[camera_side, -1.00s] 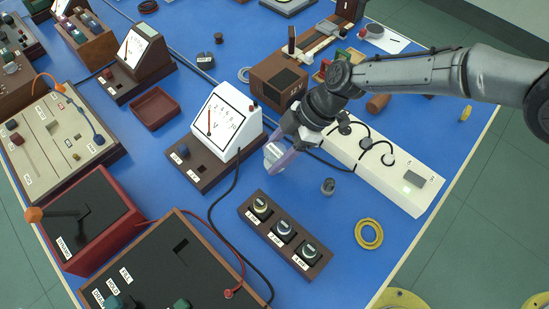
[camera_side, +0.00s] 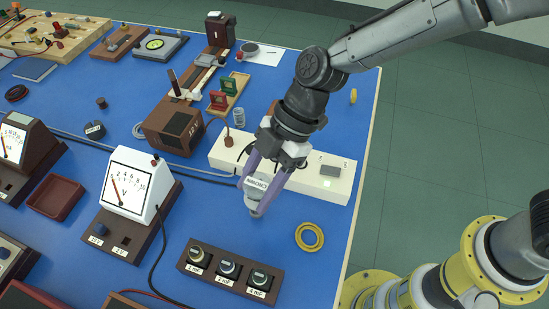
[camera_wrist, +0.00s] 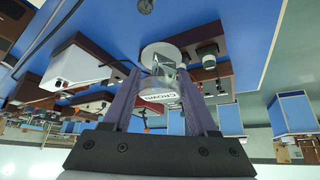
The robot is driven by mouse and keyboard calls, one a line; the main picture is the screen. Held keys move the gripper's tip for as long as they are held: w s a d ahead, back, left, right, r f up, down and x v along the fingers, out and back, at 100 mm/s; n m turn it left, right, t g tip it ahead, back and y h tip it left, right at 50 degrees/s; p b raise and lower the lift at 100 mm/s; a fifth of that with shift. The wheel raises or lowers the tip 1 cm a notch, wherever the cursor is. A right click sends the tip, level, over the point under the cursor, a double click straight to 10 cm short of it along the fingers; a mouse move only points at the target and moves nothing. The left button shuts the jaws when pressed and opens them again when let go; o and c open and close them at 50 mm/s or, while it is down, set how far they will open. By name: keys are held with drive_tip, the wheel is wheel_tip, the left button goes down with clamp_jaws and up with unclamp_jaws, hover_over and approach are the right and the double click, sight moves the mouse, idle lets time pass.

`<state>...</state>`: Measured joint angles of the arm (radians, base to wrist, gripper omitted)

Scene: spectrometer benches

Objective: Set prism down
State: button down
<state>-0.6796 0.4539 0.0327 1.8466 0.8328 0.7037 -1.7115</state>
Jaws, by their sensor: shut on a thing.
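The prism (camera_side: 256,184) is a pale, clear block with a dark-lettered label. My gripper (camera_side: 262,190) is shut on it, a purple finger on either side. In the wrist view the prism (camera_wrist: 162,84) sits between the fingers, its label reading CROWN. A round, pale grey disc (camera_wrist: 160,52) shows just beyond the prism in that view. Whether the prism touches anything below it, I cannot tell. In the side view my gripper is in front of the white strip box, between the voltmeter and the yellow ring.
The voltmeter (camera_side: 135,190) stands to the left. A brown block with three knobs (camera_side: 230,272) lies in front. The yellow ring (camera_side: 309,236) lies to the right, near the table edge. The white strip box (camera_side: 325,185) is behind my gripper. Blue table is bare between block and ring.

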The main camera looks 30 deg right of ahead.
drive_tip(key=shift+s+d, duration=0.1)
drive_tip(key=w+d+m+t, duration=0.3)
drive_tip(key=d+m, duration=0.5)
drive_tip(key=d, duration=2.4)
drive_tip(key=shift+t+h, duration=0.3)
drive_tip(key=shift+t, duration=0.4)
drive_tip(key=w+f, duration=0.3)
drive_tip(key=w, duration=0.1)
drive_tip(key=w+a+f, duration=0.1)
drive_tip(key=w+f, duration=0.2)
drive_tip(key=w, duration=0.1)
drive_tip(key=w+a+f, duration=0.1)
drive_tip(key=w+f, duration=0.2)
drive_tip(key=w, duration=0.1)
drive_tip(key=shift+w+f, duration=0.2)
drive_tip(key=shift+w, duration=0.2)
drive_tip(key=shift+w+f, duration=0.15)
drive_tip(key=shift+f, duration=1.5)
drive_tip(key=shift+f, duration=0.1)
drive_tip(key=shift+c, duration=1)
unclamp_jaws()
